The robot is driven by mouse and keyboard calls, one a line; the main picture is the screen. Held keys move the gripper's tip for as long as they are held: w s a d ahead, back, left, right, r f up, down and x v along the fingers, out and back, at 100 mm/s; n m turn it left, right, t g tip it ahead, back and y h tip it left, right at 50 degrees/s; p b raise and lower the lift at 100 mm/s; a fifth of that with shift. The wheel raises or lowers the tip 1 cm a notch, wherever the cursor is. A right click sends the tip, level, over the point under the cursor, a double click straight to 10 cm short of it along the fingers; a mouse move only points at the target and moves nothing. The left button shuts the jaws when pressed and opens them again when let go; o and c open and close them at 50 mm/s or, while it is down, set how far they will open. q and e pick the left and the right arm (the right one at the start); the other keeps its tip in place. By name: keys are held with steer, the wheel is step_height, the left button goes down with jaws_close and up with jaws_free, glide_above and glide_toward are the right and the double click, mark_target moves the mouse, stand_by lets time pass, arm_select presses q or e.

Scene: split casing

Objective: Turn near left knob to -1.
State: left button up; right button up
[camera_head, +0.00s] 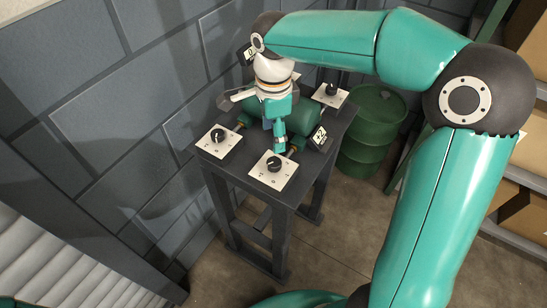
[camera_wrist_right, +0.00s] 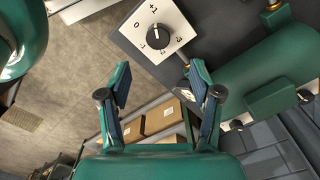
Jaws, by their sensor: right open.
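Two black knobs on white dial plates stand at the near side of the dark table (camera_head: 240,172): one at the left (camera_head: 218,136) and one at the front corner (camera_head: 274,164). I cannot tell for sure which one the task names. My right gripper (camera_head: 279,147) points down just above the front knob, apart from it. In the right wrist view a knob (camera_wrist_right: 159,38), apparently that front one, lies beyond the open, empty fingers (camera_wrist_right: 160,76). Its pale mark points toward the top of the dial, near +1. My left gripper is out of view.
Another knob (camera_head: 331,90) sits at the back right. A green barrel (camera_head: 372,130) stands behind the table; a brick wall (camera_head: 110,110) rises at left.

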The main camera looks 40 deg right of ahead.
mark_target(274, 161)
step_height(274, 161, down, 10)
steer(key=shift+r, duration=0.15)
steer(key=shift+s, duration=0.1)
steer(key=c, duration=1.1)
